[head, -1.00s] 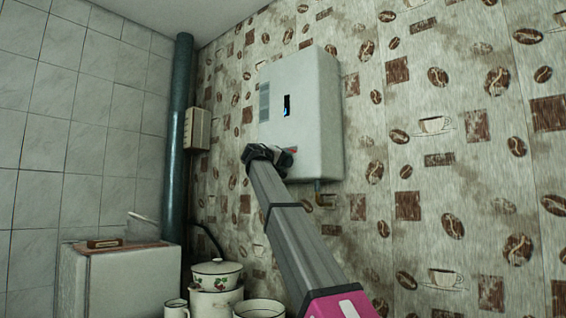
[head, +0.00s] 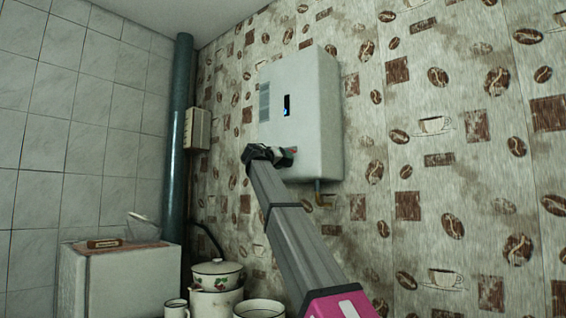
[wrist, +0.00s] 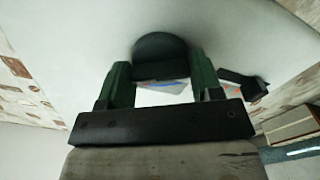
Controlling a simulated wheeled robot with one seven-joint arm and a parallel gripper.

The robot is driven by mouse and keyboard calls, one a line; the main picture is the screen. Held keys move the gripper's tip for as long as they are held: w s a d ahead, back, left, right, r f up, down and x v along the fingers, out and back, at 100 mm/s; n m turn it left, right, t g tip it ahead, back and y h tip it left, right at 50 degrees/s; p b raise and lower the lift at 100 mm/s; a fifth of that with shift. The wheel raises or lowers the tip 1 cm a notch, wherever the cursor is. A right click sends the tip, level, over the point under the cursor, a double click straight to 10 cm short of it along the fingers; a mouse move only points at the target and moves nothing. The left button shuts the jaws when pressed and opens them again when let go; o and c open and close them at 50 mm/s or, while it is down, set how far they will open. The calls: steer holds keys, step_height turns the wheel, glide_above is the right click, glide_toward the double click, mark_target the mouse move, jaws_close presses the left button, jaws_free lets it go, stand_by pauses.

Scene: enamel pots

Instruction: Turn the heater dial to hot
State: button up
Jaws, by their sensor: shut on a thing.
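The white heater (head: 310,115) hangs on the patterned wall. The round dark dial (wrist: 160,47) sticks out of the heater's face in the wrist view. My gripper (wrist: 163,78) has its two green fingers on either side of the dial and is shut on it. In the head view my gripper (head: 285,157) is at the heater's lower front and hides the dial. Part of a coloured label (wrist: 172,87) shows between the fingers; the dial's marks cannot be read.
A second dark knob (wrist: 243,83) stands close beside the right finger in the wrist view. Enamel pots (head: 216,285) stand below, and a white cabinet (head: 120,285) is at lower left. Free air lies right of the heater.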

steer(key=shift+s+f, duration=0.1)
steer(key=o, duration=0.9)
steer(key=v, duration=1)
steer(key=shift+s+a, duration=0.3)
